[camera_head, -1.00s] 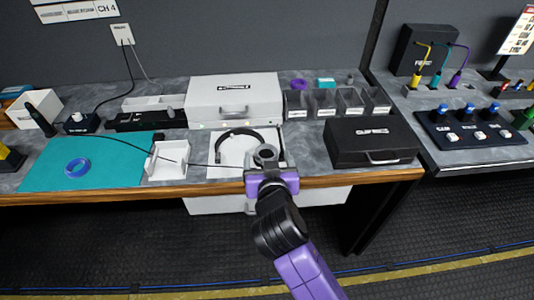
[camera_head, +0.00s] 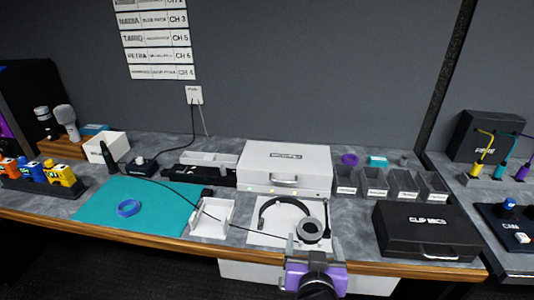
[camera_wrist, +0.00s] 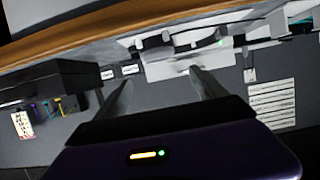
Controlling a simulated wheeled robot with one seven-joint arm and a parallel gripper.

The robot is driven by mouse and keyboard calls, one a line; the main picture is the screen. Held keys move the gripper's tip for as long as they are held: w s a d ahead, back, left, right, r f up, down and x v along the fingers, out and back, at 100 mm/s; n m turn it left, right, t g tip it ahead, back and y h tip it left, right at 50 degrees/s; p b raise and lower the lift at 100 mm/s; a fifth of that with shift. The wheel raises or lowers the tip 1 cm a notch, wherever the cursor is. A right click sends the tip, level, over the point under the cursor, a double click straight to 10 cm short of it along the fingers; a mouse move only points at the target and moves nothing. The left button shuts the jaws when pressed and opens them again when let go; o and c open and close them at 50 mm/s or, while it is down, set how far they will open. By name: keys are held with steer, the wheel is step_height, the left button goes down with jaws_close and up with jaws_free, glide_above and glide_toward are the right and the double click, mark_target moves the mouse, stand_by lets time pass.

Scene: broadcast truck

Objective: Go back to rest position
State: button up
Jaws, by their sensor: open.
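My gripper (camera_wrist: 157,92) is open and empty; its two fingers stand apart in the wrist view, with the bench top and wall beyond them. In the head view my purple wrist shows low at the centre right, at the bench's front edge. The fingertips are hard to make out there. Behind it a black headset (camera_head: 268,212) lies on a white sheet (camera_head: 262,234) on the grey bench.
A black case (camera_head: 428,228) stands right of my wrist, near the bench edge. A white case (camera_head: 285,168) and small grey bins (camera_head: 376,184) stand behind. A white tray (camera_head: 213,218) and teal mat (camera_head: 110,208) with a blue tape ring (camera_head: 129,208) lie left.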

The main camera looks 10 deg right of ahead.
steer(key=s+a+r+n+t+y, duration=0.4)
steer(key=a+n+y, duration=0.1)
steer(key=s+d+f+g, duration=0.1)
steer(key=s+d+f, duration=0.1)
steer(key=s, duration=1.4)
steer(key=s+d+f+m+g, duration=0.1)
steer(key=s+d+f, duration=0.2)
steer(key=s, duration=1.3)
steer(key=shift+s+d+g+h, duration=0.15)
steer(key=shift+d+g+h, duration=0.15)
steer(key=shift+d, duration=0.85)
